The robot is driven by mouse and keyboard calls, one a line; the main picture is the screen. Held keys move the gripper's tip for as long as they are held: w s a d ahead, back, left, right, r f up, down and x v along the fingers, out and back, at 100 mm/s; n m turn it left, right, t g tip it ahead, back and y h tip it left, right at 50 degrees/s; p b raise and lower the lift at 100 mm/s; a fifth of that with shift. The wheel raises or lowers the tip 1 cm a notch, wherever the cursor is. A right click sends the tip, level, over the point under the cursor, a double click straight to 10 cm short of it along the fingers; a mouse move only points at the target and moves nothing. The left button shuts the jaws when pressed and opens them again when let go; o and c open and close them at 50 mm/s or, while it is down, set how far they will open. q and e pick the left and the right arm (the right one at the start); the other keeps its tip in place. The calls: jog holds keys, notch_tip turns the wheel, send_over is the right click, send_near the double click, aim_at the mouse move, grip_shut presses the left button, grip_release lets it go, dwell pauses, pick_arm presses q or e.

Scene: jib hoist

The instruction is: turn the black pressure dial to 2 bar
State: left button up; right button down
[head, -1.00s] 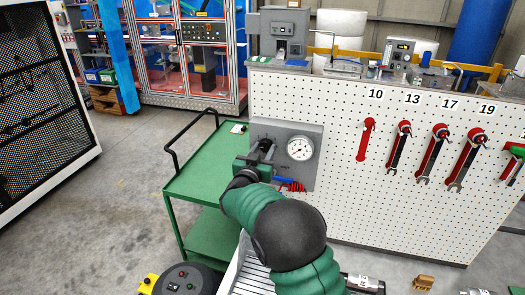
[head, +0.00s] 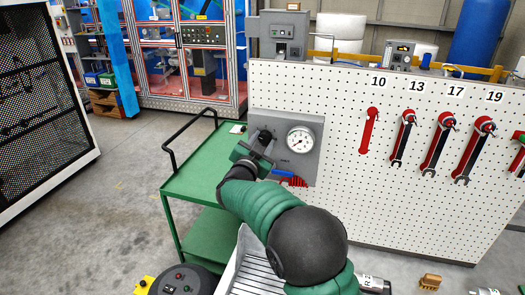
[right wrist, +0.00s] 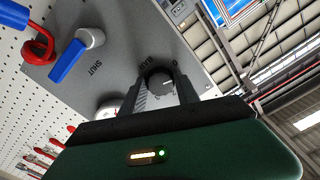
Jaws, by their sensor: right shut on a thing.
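The black pressure dial (head: 265,135) is on a grey panel (head: 315,165) fixed to the left end of the white pegboard. My right gripper (head: 261,139) reaches it from the front and hides part of it. In the right wrist view, the two fingers are shut on the dial (right wrist: 160,82), one on each side, beside the BAR lettering. A round white gauge (head: 300,140) is right of the dial; its reading is too small to tell. My left gripper is not in view.
A blue valve handle (right wrist: 70,60) and a red coiled hose (right wrist: 38,46) are on the panel near the dial. A green cart (head: 190,180) stands to the left. Red-handled wrenches (head: 436,143) hang on the pegboard (head: 340,200). Open floor lies farther left.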

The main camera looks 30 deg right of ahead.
jog(key=m+b, duration=0.4)
jog(key=m, duration=0.1)
jog(key=f+m+b, duration=0.1)
jog(key=m+b, duration=0.1)
jog(key=shift+b, duration=0.4)
jog(key=m+b, duration=0.3)
jog(key=m, duration=0.1)
jog(key=shift+a, duration=0.1)
jog(key=shift+s+r+m+b, duration=0.1)
jog(key=shift+r+m+b, duration=0.05)
jog(key=shift+m+b, duration=1.2)
jog(key=shift+m, duration=0.35)
jog(key=c, duration=1.2)
grip_release()
jog(key=shift+r, duration=0.1)
jog(key=shift+o, duration=1.4)
jog(key=shift+r, duration=0.2)
